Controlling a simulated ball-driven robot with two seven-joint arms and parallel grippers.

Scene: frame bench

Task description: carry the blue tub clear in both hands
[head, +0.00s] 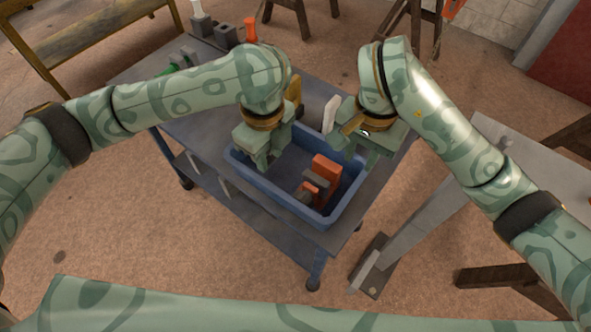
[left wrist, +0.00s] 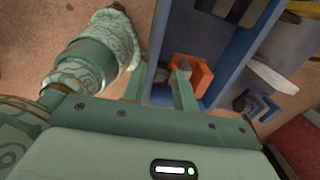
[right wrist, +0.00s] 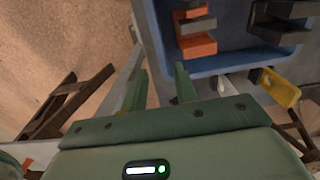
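The blue tub (head: 275,192) sits on a grey wheeled cart (head: 190,125). Inside it lie orange and dark grey pieces (head: 325,166). My left gripper (head: 262,160) is over the tub's left side. In the left wrist view its fingers (left wrist: 158,90) stand apart, with the tub's blue wall (left wrist: 157,45) showing between them. My right gripper (head: 352,150) is over the tub's right side. I cannot tell whether any finger touches the tub.
A yellow piece (head: 295,90) and a white piece (head: 331,113) stand on the cart behind the tub. Several small items, one orange (head: 251,30), stand at its far edge. A grey table (head: 545,185) is on the right, a wooden bench (head: 80,42) at back left.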

